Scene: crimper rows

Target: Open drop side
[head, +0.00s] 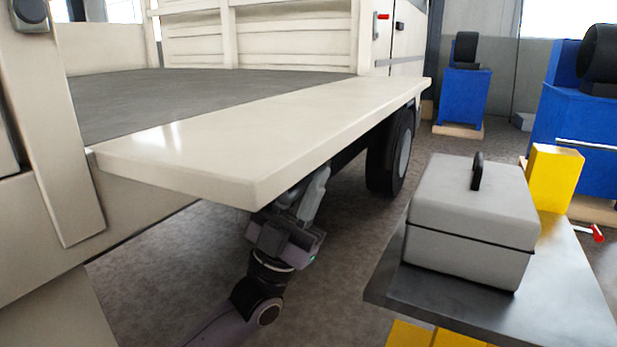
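The drop side (260,130) is a long cream panel on the truck's flank. It lies folded out, about level with the grey load bed (200,92), its free edge toward the right. One arm comes up from the lower left, which I take as my left. My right gripper is not in view.
A grey toolbox (470,215) with a black handle stands on a dark-topped bench (450,305) at right, beside a yellow block (553,178). Blue machines (464,97) stand behind. A truck wheel (392,150) is beyond the panel. Floor shows between truck and bench.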

